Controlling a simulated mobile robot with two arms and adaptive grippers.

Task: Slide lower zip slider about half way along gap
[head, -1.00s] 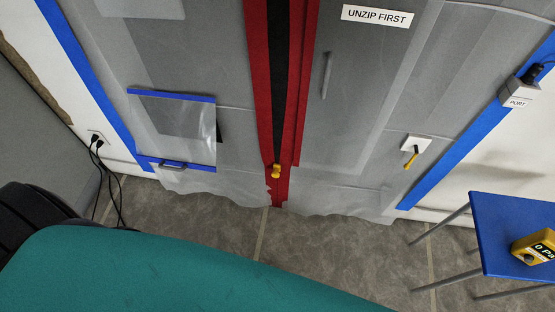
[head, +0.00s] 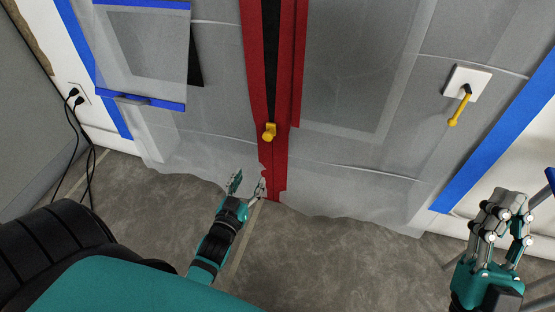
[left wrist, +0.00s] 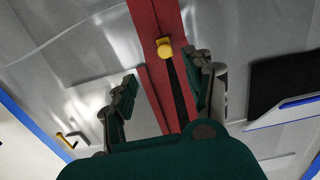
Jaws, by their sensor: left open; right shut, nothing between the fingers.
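The lower zip slider (head: 269,132) is a small yellow pull near the bottom of the red-edged zip (head: 283,158) in the plastic sheet. A dark gap (head: 271,60) opens above it between the red strips. My left gripper (head: 248,185) is open, below and slightly left of the slider, apart from it. In the left wrist view the slider (left wrist: 164,47) shows beyond and between the open fingers (left wrist: 160,95). My right gripper (head: 505,203) is shut and empty at the lower right, far from the zip.
A white plate with a yellow lever (head: 458,108) is at right. Black cables (head: 87,150) hang from a wall socket at far left. The grey floor (head: 340,260) is bare.

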